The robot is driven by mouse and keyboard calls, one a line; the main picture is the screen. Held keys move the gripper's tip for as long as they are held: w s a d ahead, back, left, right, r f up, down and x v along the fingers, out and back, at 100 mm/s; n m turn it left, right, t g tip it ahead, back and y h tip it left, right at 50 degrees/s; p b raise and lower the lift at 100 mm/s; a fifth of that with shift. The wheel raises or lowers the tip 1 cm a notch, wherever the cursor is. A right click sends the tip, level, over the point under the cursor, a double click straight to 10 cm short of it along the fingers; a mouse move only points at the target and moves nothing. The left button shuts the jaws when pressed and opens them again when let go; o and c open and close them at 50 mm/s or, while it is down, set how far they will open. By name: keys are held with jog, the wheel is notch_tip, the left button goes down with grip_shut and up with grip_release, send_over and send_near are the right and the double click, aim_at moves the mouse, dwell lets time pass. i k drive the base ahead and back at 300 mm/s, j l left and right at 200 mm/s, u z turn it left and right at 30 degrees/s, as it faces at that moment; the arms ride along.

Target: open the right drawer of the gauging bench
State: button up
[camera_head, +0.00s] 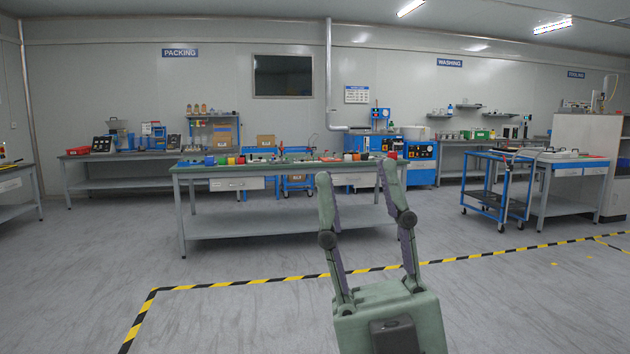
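A long workbench (281,167) with a green-grey top and two light drawers stands in the middle of the room, ahead of me. No label naming it as the gauging bench is readable. Its left drawer (237,183) looks shut. Its right drawer (352,180) also looks shut, and my gripper's fingers partly cover its front. My gripper (356,175) is in the foreground with its two fingers spread and nothing between them. It is well short of the bench and apart from it.
Several coloured containers and small parts lie on the bench top. A black-and-yellow floor line (240,283) runs between me and the bench. A blue cart (497,190) stands at the right, beside another bench (574,168). The grey floor ahead looks clear.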

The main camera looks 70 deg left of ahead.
aim_at(347, 175)
jog(key=u, duration=2)
jog(key=i+u, duration=0.15)
jog(key=i, duration=5.1)
jog(key=i+j+z, duration=0.1)
jog(key=i, duration=0.55)
jog(key=i+j+z, duration=0.1)
jog(key=i, duration=0.6)
jog(key=i+l, duration=0.2)
jog(key=i, duration=0.2)
